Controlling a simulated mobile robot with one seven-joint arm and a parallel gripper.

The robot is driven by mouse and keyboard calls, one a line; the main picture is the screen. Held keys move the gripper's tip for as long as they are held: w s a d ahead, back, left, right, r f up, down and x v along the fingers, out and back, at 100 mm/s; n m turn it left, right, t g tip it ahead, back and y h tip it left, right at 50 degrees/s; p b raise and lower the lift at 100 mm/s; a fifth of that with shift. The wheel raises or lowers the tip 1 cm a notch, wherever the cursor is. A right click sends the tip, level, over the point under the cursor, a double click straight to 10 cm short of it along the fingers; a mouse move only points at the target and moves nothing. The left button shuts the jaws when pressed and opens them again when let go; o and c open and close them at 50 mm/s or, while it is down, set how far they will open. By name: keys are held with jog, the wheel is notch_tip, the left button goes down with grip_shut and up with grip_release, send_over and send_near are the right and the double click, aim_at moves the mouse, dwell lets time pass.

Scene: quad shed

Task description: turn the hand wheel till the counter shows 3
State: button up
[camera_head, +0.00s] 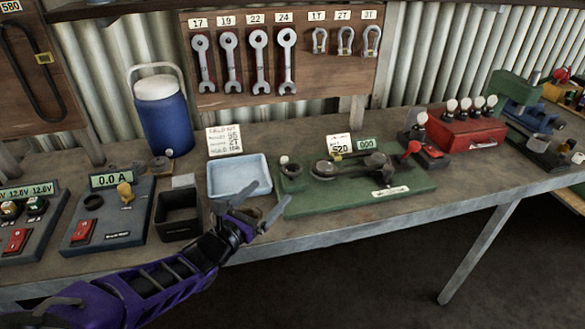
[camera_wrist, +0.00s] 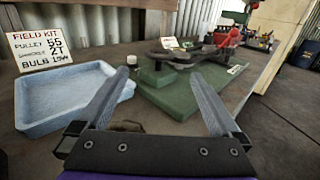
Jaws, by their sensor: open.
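A green base plate (camera_head: 410,180) on the bench carries a low mechanism. It has dark round discs (camera_head: 326,168) joined to a dark arm-like part, and a round dark piece with a pale knob (camera_head: 287,161) at its left. I cannot tell for certain which is the hand wheel. The counter (camera_head: 368,143) behind the mechanism has a green display that reads 000. My gripper (camera_head: 266,204) is open and empty, at the bench's front edge, left of the base plate. In the wrist view its fingers (camera_wrist: 158,78) spread before the base plate (camera_wrist: 175,100), apart from the mechanism.
A light blue tray (camera_head: 238,192) and a black open box (camera_head: 177,232) stand left of the plate. A field kit card (camera_head: 224,140) stands behind the tray. Wrenches hang behind.

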aim_at(295, 176)
jog(key=x, duration=1.2)
jog(key=shift+c, duration=0.2)
jog(key=c, duration=1.3)
jog(key=shift+n+t+y, duration=0.3)
jog(key=shift+n+y, duration=0.1)
jog(key=shift+y, duration=0.2)
jog(key=shift+d+n+t+y+p, duration=0.15)
jog(key=shift+n+t+y, duration=0.25)
jog(key=shift+n+y, duration=0.95)
jog(key=shift+a+n+t+y+p, duration=0.15)
jog(key=shift+n+t+y, duration=0.45)
jog(key=shift+y, duration=1.25)
jog(key=shift+f+n+g+y, duration=0.1)
jog(key=shift+n+g+y, duration=0.4)
jog(key=shift+n+y, duration=1.9)
jog(key=shift+y, duration=1.1)
